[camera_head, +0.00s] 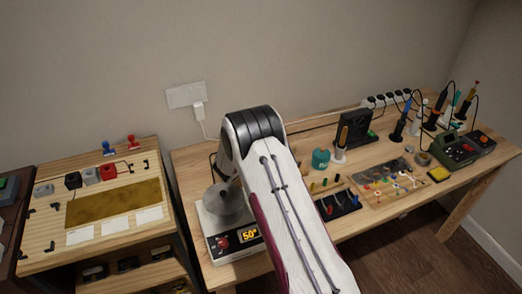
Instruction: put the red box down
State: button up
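A small red box (108,174) sits on the left wooden workbench (45,262), at the right end of a row of small grey, black and white blocks. Nothing of mine is seen touching it. My arm reaches up from the bottom of the head view over the right workbench and bends at a black-banded joint.
A scale-like device (249,236) with a lit display and a rounded grey form above it is beside my arm. A tan mat (112,204) and white cards lie on the left bench. Tools crowd the right bench (188,160). A gap separates the benches.

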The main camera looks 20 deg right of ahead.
jog(key=shift+f, duration=0.15)
jog(key=o, duration=1.2)
jog(key=shift+r, duration=0.2)
jog(key=shift+v, duration=5.95)
